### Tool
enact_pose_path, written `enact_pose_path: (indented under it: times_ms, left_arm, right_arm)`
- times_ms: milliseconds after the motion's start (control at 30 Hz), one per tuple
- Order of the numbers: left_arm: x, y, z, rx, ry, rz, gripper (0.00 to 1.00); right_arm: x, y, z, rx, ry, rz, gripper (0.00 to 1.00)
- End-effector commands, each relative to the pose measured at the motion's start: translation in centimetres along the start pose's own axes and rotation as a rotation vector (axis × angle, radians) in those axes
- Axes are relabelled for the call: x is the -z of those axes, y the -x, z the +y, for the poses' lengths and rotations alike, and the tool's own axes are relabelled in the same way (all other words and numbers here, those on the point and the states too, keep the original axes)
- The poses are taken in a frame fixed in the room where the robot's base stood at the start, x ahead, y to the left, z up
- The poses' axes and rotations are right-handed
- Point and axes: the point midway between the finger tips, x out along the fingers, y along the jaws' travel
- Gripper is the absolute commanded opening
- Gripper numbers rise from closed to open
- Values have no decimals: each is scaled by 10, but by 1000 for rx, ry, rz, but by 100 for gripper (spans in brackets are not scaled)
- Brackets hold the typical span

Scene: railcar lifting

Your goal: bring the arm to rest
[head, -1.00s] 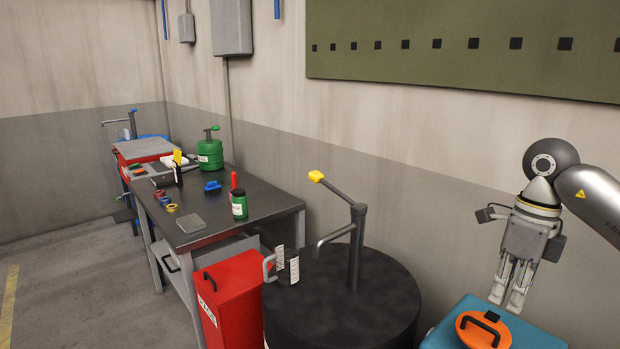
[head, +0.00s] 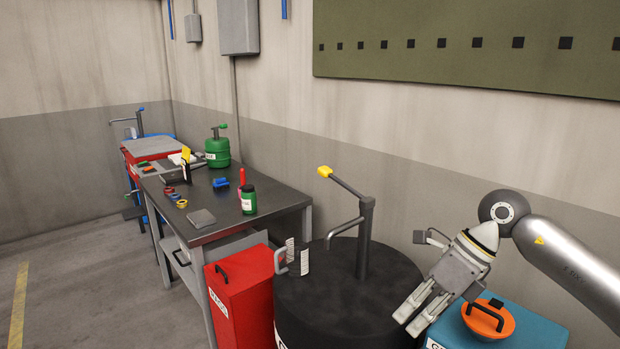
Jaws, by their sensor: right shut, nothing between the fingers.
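My right gripper (head: 413,316) hangs from the arm that comes in from the right. It points down and to the left, with its fingers close together and nothing between them. The black drum (head: 335,297) stands to the left of the fingertips. I cannot tell whether the fingers touch anything. My left gripper is not in view.
The drum carries a pump with a yellow-tipped handle (head: 346,182). A red bin (head: 240,297) stands left of it. A dark workbench (head: 225,222) holds a green canister (head: 217,148), a green bottle (head: 248,199) and small items. The floor at left is clear.

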Motion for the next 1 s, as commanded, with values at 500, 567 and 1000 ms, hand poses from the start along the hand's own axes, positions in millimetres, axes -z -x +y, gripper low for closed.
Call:
enact_pose_path:
  times_ms: [500, 567, 1000]
  left_arm:
    - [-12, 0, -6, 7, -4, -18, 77]
    - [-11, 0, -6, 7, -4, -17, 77]
    - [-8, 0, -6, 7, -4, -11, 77]
  right_arm:
    - [-136, -33, 158, -835, -369, -900, 0]
    - [-142, -22, 154, -917, -488, -1005, 0]
    - [-50, -35, 8, -1143, -1753, -1554, 0]
